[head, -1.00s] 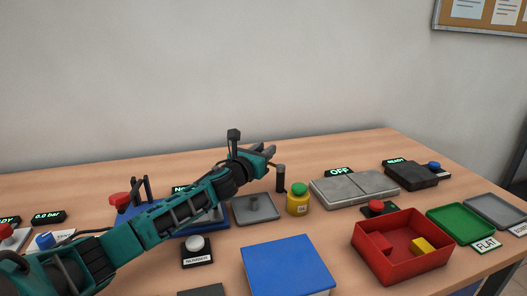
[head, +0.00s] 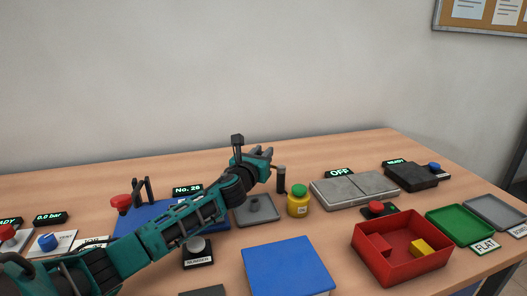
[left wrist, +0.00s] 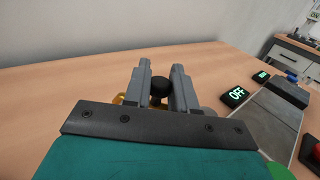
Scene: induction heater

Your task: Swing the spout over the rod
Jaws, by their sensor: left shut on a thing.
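My left gripper (head: 262,158) is above and behind the grey tray (head: 268,216). In the left wrist view its two fingers (left wrist: 159,86) are shut on a round black knob (left wrist: 161,88). Brass-coloured parts (left wrist: 118,99) show beside and below the fingers; they may belong to the spout, but the fingers hide most of them. A short dark rod (head: 254,202) stands up in the grey tray, in front of and below the gripper. A dark upright post (head: 281,180) stands just right of the gripper. My right gripper is not in view.
A yellow jar with a green top (head: 298,202) stands right of the tray. A grey plate (head: 355,188) with an OFF display is farther right. A blue block (head: 288,268) and a red bin (head: 398,262) stand in front. The table behind the gripper is clear.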

